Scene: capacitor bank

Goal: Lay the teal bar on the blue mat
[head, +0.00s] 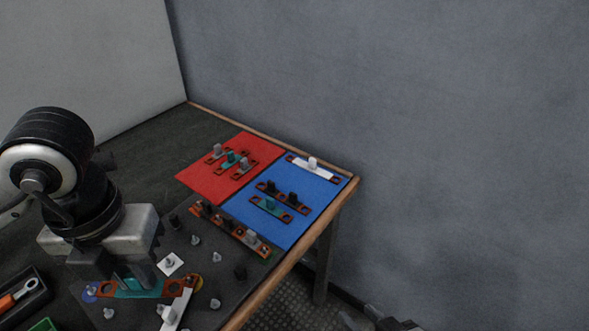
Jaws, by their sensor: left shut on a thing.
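My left gripper (134,281) points down at the lower left and is shut on a teal bar (150,290) with copper-coloured ends. The bar is at the near part of the dark board; I cannot tell whether it touches the board. The blue mat (298,227) lies at the right of the table, up and to the right of this gripper. A white bar (313,168), a dark-topped copper bar (282,198) and another teal bar (270,206) lie on the mat. My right gripper (370,318) shows only in part at the bottom edge; its jaw opening is unclear.
A red mat (190,178) with several bars lies left of the blue mat. A copper bar (228,225) with posts stands on the dark board (205,272), among several pegs. A white bar (178,308) sits close to my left gripper. The table's wooden edge (262,292) runs along the right.

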